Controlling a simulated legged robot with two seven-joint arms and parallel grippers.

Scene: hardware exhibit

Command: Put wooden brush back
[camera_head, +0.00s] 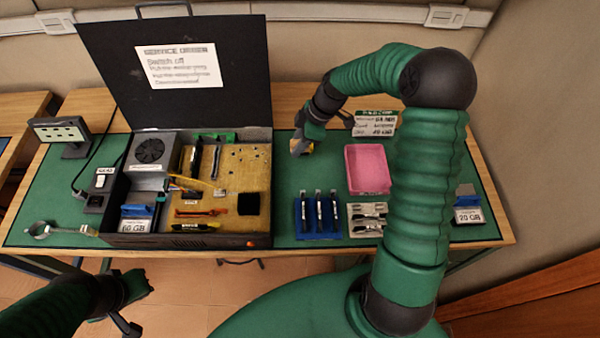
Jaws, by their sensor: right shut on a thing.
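My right gripper (300,146) is above the green mat, just right of the open black case. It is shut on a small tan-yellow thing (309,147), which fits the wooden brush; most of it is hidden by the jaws. My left gripper (133,305) is low at the left, in front of the table and empty, its dark fingers apart. The open case (190,240) holds a fan unit, a tan board and several tools.
A pink tray (367,169) lies right of my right gripper. A blue holder (318,217) with dark tools and a pale rack (367,220) stand in front. A sign (375,123) stands behind the tray. Bare mat (325,172) lies between case and tray.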

